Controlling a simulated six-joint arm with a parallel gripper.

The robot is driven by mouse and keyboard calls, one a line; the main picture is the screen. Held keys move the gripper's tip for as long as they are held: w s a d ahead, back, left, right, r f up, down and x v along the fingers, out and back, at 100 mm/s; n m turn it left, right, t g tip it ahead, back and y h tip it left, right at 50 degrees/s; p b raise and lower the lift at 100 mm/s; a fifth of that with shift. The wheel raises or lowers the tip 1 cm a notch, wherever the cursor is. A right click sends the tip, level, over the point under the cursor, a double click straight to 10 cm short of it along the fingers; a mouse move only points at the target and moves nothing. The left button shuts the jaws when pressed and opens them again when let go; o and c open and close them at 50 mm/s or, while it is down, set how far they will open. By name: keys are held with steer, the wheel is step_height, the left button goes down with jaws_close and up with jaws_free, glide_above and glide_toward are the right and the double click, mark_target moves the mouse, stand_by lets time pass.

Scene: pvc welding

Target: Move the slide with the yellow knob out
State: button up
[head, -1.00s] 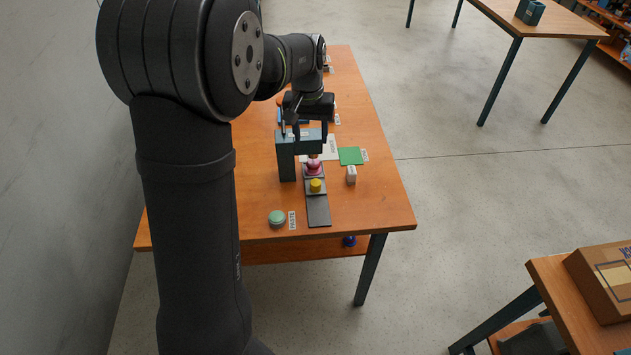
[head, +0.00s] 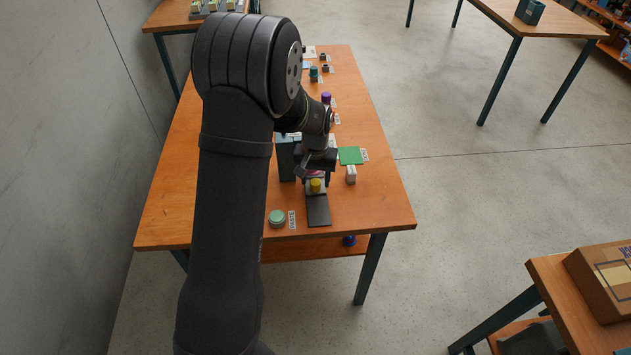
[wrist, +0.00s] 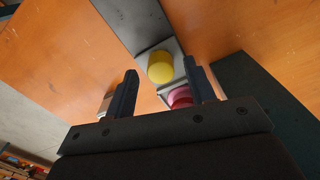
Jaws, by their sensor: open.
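The yellow knob (head: 315,185) stands on a grey slide lying on a dark rail (head: 318,211) on the table. In the wrist view the yellow knob (wrist: 160,67) shows beyond and between the two fingertips, apart from them. A pink-red part (wrist: 180,97) sits just behind the knob on the slide, nearer my gripper. My gripper (wrist: 162,80) is open and empty; in the head view it (head: 316,176) is just behind and above the knob, its fingers partly hidden by the wrist.
A dark teal press frame (head: 287,160) stands left of my gripper. A pale green round tin (head: 277,217) is near the front edge. The table in front of the rail is clear.

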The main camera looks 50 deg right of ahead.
steer(key=shift+f, duration=0.9)
steer(key=shift+c, duration=0.4)
jaws_close()
steer(key=s+a, duration=0.7)
steer(key=shift+s+a, duration=0.2)
steer(key=shift+o, duration=0.4)
jaws_free()
